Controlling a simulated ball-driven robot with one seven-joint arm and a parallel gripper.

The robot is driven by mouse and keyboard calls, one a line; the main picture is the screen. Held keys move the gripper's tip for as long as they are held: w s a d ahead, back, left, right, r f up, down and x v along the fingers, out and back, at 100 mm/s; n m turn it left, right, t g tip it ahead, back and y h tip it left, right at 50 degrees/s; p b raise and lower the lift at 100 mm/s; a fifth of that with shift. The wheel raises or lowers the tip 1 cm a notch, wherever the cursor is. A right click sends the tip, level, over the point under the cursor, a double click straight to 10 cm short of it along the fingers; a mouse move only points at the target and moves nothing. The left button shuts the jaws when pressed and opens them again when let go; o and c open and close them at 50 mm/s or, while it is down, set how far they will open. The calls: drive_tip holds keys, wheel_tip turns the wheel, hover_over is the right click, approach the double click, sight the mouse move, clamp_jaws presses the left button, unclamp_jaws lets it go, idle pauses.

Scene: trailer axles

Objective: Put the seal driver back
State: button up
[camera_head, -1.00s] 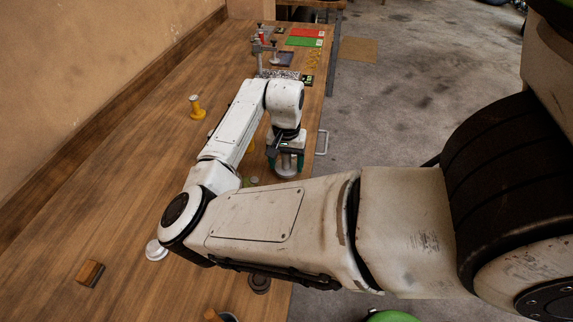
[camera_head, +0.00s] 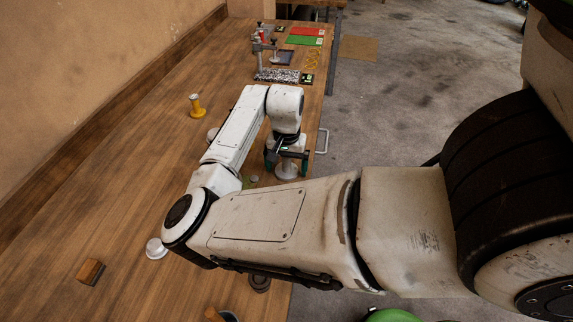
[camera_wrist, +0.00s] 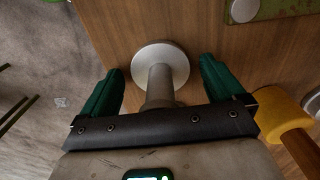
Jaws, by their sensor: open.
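A pale metal tool with a round flat disc (camera_wrist: 177,63) and a grey stem, which looks like the seal driver, stands on the wooden bench near its right edge. Its disc also shows under my wrist in the head view (camera_head: 287,172). My gripper (camera_wrist: 160,88) is open, with one green finger on each side of the stem. Gaps show between the fingers and the stem. The stem's near end is hidden behind the dark gripper body. In the head view my gripper (camera_head: 287,161) hangs above the disc, and my wrist hides the stem.
A yellow-headed tool (camera_wrist: 282,114) lies close on the right in the wrist view. A green plate (camera_wrist: 285,8) is nearby. A yellow piece (camera_head: 197,107), a silver disc (camera_head: 156,248) and a wooden block (camera_head: 90,271) stand left on the bench. A metal stand (camera_head: 262,55) is farther back.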

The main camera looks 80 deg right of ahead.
wheel_tip(320, 180, up, 12)
drive_tip(key=shift+r+b, duration=0.15)
drive_tip(key=shift+b, duration=0.2)
drive_tip(key=shift+s, duration=0.1)
idle(0.6)
